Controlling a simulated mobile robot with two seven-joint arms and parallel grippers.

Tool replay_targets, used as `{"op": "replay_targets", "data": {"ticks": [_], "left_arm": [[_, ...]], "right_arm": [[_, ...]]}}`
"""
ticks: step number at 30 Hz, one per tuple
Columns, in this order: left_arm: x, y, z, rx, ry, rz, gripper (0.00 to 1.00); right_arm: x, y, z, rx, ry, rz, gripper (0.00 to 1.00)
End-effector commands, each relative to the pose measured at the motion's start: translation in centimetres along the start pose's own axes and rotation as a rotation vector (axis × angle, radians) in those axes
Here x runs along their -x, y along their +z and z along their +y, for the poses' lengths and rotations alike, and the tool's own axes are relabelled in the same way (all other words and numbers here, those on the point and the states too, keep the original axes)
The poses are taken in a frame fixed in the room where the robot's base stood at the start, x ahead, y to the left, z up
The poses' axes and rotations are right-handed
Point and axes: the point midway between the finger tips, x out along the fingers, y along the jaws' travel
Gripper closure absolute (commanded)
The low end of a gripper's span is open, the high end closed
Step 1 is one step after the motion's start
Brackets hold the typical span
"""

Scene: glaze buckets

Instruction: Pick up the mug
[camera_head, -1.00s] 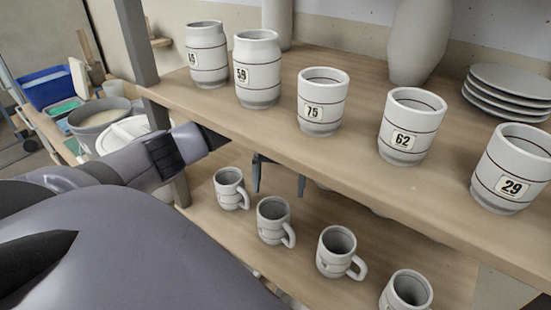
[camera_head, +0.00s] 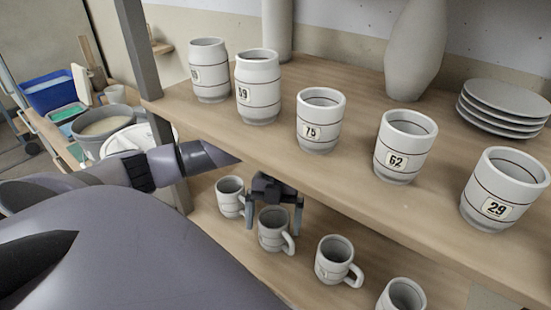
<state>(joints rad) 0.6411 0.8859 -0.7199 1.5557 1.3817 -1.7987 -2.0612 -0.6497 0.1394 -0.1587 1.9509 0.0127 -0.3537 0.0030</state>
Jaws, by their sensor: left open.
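Several grey-white handled mugs stand in a row on the lower shelf. They include a far-left mug (camera_head: 229,194), a second mug (camera_head: 271,232), a third mug (camera_head: 333,262) and a front mug (camera_head: 403,297) cut off by the frame's bottom edge. My left gripper (camera_head: 274,222) reaches in under the upper shelf, pointing down, with its fingers open. In the picture its fingertips lie on either side of the second mug; I cannot tell whether they touch it. Part of my left arm behind it is hidden by the upper shelf. My right gripper is not in view.
The upper shelf (camera_head: 330,175) overhangs the mugs and carries numbered cups, such as cup 75 (camera_head: 320,133) and cup 62 (camera_head: 402,160). A plate stack (camera_head: 505,100) and a vase (camera_head: 417,55) stand behind. A grey post (camera_head: 138,48) rises at the left.

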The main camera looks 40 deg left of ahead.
Motion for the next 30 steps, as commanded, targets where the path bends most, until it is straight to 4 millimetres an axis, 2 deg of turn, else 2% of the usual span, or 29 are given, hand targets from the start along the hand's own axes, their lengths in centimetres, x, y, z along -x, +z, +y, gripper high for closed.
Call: {"op": "replay_targets", "data": {"ticks": [8, 14, 25, 30], "left_arm": [[-0.12, 0.00, 0.01, 0.000, 0.000, 0.000, 0.00], [-0.12, 0.01, 0.01, 0.000, 0.000, 0.000, 0.62], [0.25, -0.08, -0.06, -0.002, -0.002, -0.001, 0.63], [0.21, -0.84, 0.39, -0.001, -0.001, 0.000, 0.63]], "right_arm": [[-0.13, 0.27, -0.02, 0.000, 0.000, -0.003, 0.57], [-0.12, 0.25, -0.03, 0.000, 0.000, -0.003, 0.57], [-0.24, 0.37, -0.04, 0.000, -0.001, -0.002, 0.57], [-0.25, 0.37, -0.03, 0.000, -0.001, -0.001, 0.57]]}}
